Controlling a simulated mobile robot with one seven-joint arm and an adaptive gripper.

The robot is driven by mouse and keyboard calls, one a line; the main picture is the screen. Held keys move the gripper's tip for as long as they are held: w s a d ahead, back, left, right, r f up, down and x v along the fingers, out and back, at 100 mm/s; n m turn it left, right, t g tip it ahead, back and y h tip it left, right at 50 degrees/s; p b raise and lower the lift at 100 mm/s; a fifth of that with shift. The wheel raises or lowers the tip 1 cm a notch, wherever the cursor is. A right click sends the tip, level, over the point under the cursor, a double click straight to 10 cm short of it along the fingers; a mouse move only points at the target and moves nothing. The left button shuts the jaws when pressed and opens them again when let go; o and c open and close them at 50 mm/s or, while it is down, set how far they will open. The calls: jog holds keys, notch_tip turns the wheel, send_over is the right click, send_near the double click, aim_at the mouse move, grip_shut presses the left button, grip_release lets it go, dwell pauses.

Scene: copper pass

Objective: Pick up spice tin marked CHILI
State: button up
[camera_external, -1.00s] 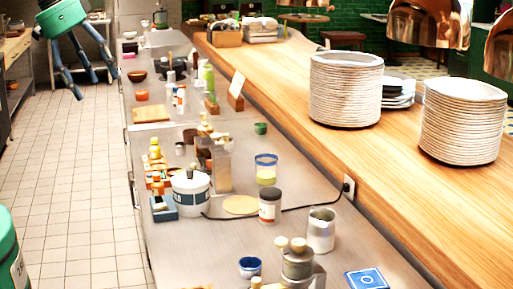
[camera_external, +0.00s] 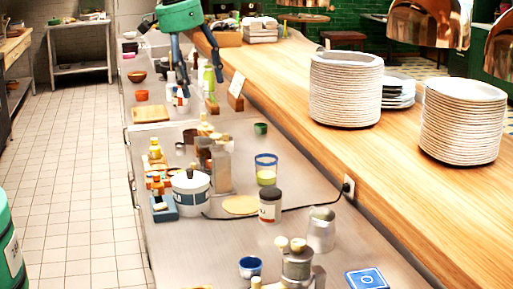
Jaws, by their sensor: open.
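A tin with a dark lid and a white label (camera_external: 269,208) stands upright on the steel counter, right of the cutting disc; its lettering is too small to read, so I cannot tell if it says CHILI. A small green tin (camera_external: 261,128) stands farther back; no marking is readable on it. My gripper (camera_external: 197,80) hangs over the far part of the counter, fingers down, spread and empty. It is well apart from the dark-lidded tin, and its fingers partly hide bottles behind them.
A white pot (camera_external: 190,193), a glass (camera_external: 266,170), a metal jug (camera_external: 321,230) and a blue bowl (camera_external: 250,267) stand around the dark-lidded tin. A black cord (camera_external: 300,208) runs past it. Plate stacks (camera_external: 345,92) stand on the raised wooden ledge (camera_external: 400,185) at right.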

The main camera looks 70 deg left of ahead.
jog(key=w+a+f+n+g+p, duration=0.1)
jog(key=w+a+f+n+p, duration=0.15)
jog(key=w+f, duration=0.85)
jog(key=g+p, duration=0.1)
jog(key=p, duration=0.2)
send_near(269, 191)
jog(key=shift+w+n, duration=0.2)
jog(key=shift+n, duration=0.15)
jog(key=shift+f, duration=0.15)
jog(key=shift+f+p, duration=0.55)
jog(key=shift+f, duration=3.6)
jog(key=shift+f+p, duration=0.5)
jog(key=shift+f, duration=2.1)
